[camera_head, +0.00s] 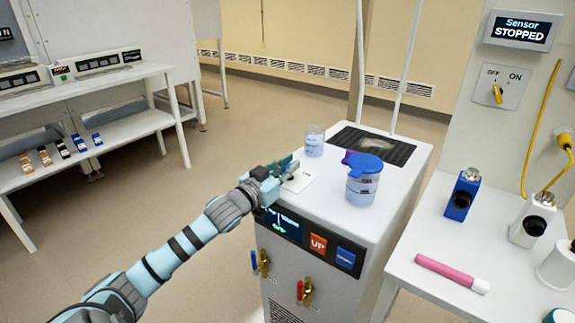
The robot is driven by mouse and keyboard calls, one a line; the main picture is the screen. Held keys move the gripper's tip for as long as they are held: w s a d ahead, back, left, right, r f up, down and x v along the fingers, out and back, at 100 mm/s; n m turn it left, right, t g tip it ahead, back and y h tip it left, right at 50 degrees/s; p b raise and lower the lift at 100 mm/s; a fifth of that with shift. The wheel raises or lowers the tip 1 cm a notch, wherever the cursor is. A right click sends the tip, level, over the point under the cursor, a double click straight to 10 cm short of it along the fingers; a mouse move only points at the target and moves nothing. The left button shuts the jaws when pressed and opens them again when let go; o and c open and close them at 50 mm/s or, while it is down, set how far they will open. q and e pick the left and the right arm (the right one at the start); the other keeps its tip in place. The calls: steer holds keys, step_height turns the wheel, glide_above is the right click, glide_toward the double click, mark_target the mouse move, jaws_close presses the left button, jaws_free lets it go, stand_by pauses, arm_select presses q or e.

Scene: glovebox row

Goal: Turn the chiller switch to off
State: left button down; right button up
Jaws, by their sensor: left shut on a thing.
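My left gripper (287,170) reaches in from the left and is at this plate, shut on the chiller switch. The gripper covers the switch, so its position cannot be read. My right gripper is not in view.
A beaker (314,141) and a blue-lidded jar (362,182) stand on the chiller top close to my gripper. On the right panel is another OFF/ON switch (497,94) under a STOPPED display (521,30). A pink tube (450,272) lies on the right bench. Floor at left is clear.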

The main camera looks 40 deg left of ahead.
arm_select(q)
steer(key=n+y+p, duration=0.1)
steer(key=y+p, duration=0.1)
steer(key=p, duration=0.1)
steer(key=shift+d+n+y+p, duration=0.1)
steer(key=shift+n+y+p, duration=0.25)
steer(key=shift+n+y, duration=0.05)
steer(key=shift+n+g+y, duration=0.3)
steer(key=shift+n+y, duration=0.1)
steer(key=shift+y, duration=0.1)
steer(key=shift+f+n+g+y+b, duration=0.2)
steer(key=shift+n+g+y+b, duration=0.1)
steer(key=shift+n+y, duration=0.55)
steer(key=n+g+y, duration=0.1)
steer(key=y, duration=0.1)
steer(key=shift+y+b, duration=0.35)
steer(key=shift+b, duration=0.05)
steer(key=shift+n+g+y, duration=0.3)
steer(key=shift+n+y, duration=0.05)
steer(key=shift+y, duration=0.05)
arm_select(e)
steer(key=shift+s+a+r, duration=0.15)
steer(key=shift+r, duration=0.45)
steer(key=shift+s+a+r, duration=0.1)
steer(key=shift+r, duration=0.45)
